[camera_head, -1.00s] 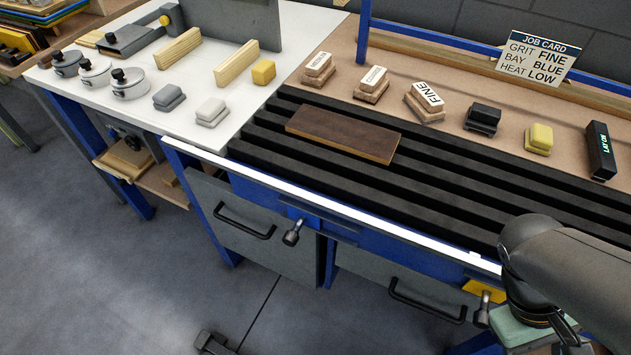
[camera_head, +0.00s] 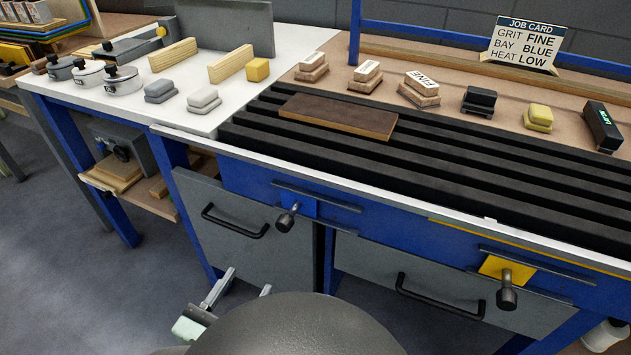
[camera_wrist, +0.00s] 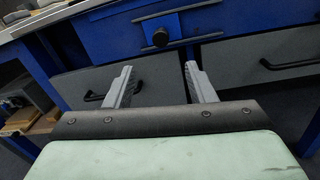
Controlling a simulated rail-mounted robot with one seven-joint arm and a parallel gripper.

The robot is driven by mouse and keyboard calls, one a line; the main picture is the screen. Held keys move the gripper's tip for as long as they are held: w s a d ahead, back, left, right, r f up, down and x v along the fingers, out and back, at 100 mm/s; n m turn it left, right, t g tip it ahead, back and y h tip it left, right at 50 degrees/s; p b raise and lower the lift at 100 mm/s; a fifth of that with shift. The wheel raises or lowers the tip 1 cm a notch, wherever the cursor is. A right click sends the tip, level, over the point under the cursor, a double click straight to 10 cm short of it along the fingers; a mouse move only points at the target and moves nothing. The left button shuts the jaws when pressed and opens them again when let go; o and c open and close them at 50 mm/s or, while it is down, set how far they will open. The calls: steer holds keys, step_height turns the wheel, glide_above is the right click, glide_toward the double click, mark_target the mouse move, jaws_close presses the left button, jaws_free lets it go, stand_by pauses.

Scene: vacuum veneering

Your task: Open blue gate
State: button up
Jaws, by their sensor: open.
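The blue gate (camera_head: 304,206) is a small blue plate on the bench's blue front rail, above the gap beside the left grey drawer. A black-knobbed handle (camera_head: 286,219) sticks out from it. In the wrist view the blue plate (camera_wrist: 180,24) and its dark round knob (camera_wrist: 160,37) show ahead, beyond my fingertips. My gripper (camera_head: 243,283) is low in front of the left drawer, apart from the handle. Its two fingers are spread and empty, as the wrist view (camera_wrist: 158,70) also shows. My arm hides part of the floor and lower bench.
A yellow gate (camera_head: 494,267) with a similar handle (camera_head: 507,292) is on the right. Grey drawers with black bar handles (camera_head: 236,222) (camera_head: 440,302) lie below the rail. The job card (camera_head: 524,44) reads grit FINE, bay BLUE, heat LOW. Blocks and a brown board (camera_head: 337,117) lie above.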

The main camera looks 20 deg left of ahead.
mark_target(282, 228)
steer(key=w, duration=0.5)
steer(key=w+b, duration=0.1)
steer(key=w, duration=0.9)
steer(key=shift+w+a+b, duration=0.1)
steer(key=shift+a+b, duration=0.2)
steer(key=shift+b, duration=0.1)
